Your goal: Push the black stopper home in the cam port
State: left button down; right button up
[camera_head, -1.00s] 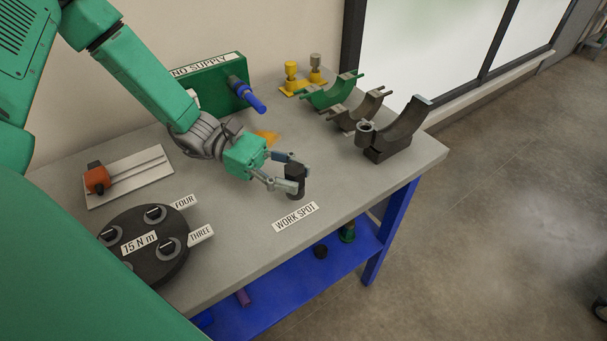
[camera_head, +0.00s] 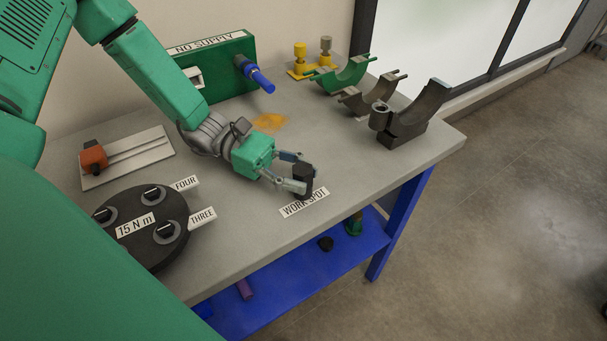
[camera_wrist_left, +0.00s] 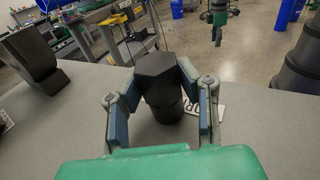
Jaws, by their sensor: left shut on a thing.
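The black stopper (camera_head: 304,180) is between the fingers of my left gripper (camera_head: 298,182), upright, just behind the WORK SPOT label (camera_head: 304,203). In the left wrist view the stopper (camera_wrist_left: 160,78) has a wide faceted top and a narrower round lower part, with the finger pads of my left gripper (camera_wrist_left: 160,105) on both sides. I cannot tell whether its bottom touches the table. A dark grey saddle (camera_head: 408,125) at the right has a round open socket (camera_head: 380,114) on its side, which may be the cam port. The stopper is well apart from it.
A green saddle (camera_head: 345,76) and a brown-grey saddle (camera_head: 372,100) stand behind the dark one. A green NO SUPPLY box (camera_head: 222,72) with a blue handle is at the back. A black dial disc (camera_head: 140,250) is at the front left. The table between gripper and saddles is clear.

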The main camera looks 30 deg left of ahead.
pick_arm(q)
jog(key=c, duration=1.6)
grip_release()
jog(key=shift+d, duration=0.15)
jog(key=o, duration=0.5)
jog(key=shift+d, duration=0.3)
jog(key=shift+d+r, duration=0.1)
jog(key=shift+d, duration=0.6)
jog(key=shift+a, duration=0.15)
jog(key=a, duration=1)
jog(key=shift+s+r, duration=0.35)
jog(key=shift+s, duration=0.05)
jog(key=shift+s+a+r, duration=0.15)
jog(key=shift+a+r, duration=0.1)
jog(key=shift+a, duration=0.2)
pick_arm(e)
jog(key=shift+d+f, duration=0.2)
jog(key=shift+d, duration=0.6)
pick_arm(q)
jog(key=shift+a, duration=0.15)
